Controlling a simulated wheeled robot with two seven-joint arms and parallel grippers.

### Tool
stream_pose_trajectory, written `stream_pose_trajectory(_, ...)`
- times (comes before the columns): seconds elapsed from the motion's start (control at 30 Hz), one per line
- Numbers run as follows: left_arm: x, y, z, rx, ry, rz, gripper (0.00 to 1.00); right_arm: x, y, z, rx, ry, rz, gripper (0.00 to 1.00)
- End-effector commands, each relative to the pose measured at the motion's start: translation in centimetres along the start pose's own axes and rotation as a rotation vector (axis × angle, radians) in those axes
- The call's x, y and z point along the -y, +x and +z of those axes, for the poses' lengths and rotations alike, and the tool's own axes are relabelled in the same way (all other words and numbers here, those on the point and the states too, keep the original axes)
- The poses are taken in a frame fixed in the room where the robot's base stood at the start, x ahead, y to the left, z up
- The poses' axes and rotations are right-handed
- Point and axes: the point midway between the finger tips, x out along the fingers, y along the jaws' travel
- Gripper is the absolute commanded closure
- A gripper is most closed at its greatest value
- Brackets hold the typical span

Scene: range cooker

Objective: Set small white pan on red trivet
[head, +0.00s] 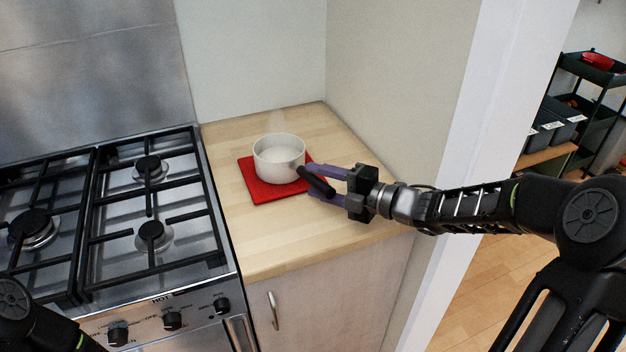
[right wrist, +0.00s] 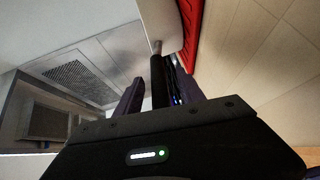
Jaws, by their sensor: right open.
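The small white pan (head: 278,160) sits upright on the red trivet (head: 262,189) on the wooden counter. Its black handle (head: 317,182) points right and toward the front. My right gripper (head: 322,183) is open, with its fingers on either side of the handle. In the right wrist view, the handle (right wrist: 159,80) lies between the open fingers, with the white pan (right wrist: 160,18) and the red trivet (right wrist: 190,35) beyond. I cannot tell whether a finger touches the handle. My left gripper is out of view; only part of my left arm shows at the lower left.
The gas cooktop (head: 110,215) with black grates and knobs is left of the counter (head: 265,235). A wall stands behind and right of the counter. Bare counter lies in front of the trivet. A dark shelf rack (head: 590,110) stands beyond the doorway.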

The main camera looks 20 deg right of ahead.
Motion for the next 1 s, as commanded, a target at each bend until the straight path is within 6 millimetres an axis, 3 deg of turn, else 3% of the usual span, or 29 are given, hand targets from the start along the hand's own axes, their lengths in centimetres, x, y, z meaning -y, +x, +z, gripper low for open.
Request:
stream_pose_trajectory(0.2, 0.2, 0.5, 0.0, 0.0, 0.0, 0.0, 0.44, 0.0, -3.7, 0.1, 0.005, -0.002, 0.0, 0.54)
stream_pose_trajectory(0.4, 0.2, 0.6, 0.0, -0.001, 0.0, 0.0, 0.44, 0.0, -5.8, 0.1, 0.002, -0.001, 0.001, 0.54)
stream_pose_trajectory(1.0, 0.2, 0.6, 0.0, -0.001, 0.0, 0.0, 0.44, -0.1, -6.0, 0.0, 0.001, -0.001, 0.002, 0.54)
